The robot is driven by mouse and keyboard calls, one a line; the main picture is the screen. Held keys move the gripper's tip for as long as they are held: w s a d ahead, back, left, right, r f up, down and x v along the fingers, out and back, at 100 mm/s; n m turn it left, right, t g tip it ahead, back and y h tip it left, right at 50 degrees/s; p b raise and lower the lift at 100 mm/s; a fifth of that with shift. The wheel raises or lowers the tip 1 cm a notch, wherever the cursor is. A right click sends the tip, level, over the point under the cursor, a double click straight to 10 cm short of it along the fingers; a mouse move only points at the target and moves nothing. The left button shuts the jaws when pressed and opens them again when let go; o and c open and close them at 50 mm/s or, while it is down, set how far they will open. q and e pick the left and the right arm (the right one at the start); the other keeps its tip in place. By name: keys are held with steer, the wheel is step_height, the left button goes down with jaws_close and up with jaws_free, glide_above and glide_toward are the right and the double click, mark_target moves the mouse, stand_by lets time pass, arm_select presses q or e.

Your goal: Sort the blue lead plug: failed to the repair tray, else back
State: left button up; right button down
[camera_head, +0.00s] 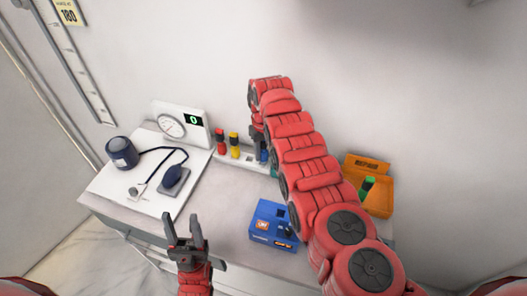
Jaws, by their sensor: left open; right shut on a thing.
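My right arm reaches from the lower right to the back of the desk. Its gripper (259,141) is shut on the blue lead plug (263,156), at the right part of the white plug rack (226,159). The arm partly hides the plug, and I cannot tell whether it is seated or lifted. Red (220,137) and yellow (234,139) plugs stand upright in the rack. The orange tray (381,201) at the right, behind my arm, holds a green-and-dark item (368,185). My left gripper (186,222) is open and empty near the desk's front edge.
Desk between rack and blue box is clear.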

steer(key=shift+f+b, duration=0.7)
steer(key=shift+f, duration=0.15)
steer(key=shift+c, duration=2.2)
jaws_free()
